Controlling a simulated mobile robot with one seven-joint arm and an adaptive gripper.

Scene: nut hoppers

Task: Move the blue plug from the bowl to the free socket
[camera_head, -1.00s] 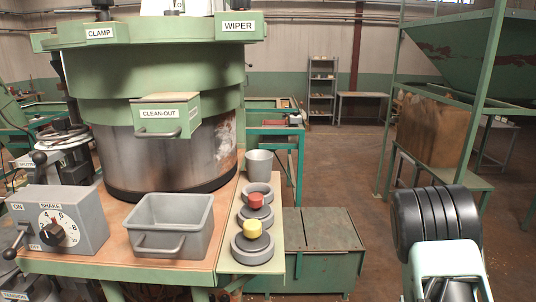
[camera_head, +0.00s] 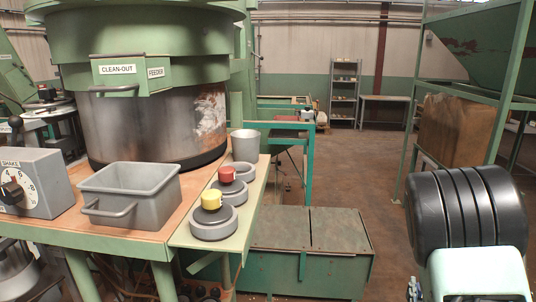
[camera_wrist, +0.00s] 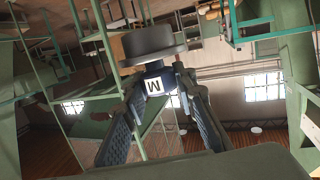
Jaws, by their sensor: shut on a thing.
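In the wrist view my gripper (camera_wrist: 156,82) is shut on a dark blue plug (camera_wrist: 146,73). The plug has a white face marked with a letter that looks like M, and a wide dark grey round part (camera_wrist: 153,45) shows beyond the fingertips. The head view does not show the gripper or this plug. There, a row of grey round sockets stands on the bench's right strip. The near socket (camera_head: 214,228) holds a yellow plug (camera_head: 211,199), the middle one (camera_head: 231,191) a red plug (camera_head: 227,174). The far socket (camera_head: 241,172) shows no plug. A grey cup-like bowl (camera_head: 245,146) stands behind it.
A grey handled bin (camera_head: 135,200) stands left of the sockets. A control box (camera_head: 35,180) with a dial is at far left. A large green and metal drum (camera_head: 150,125) rises behind. A low green chest (camera_head: 310,265) stands right of the bench.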

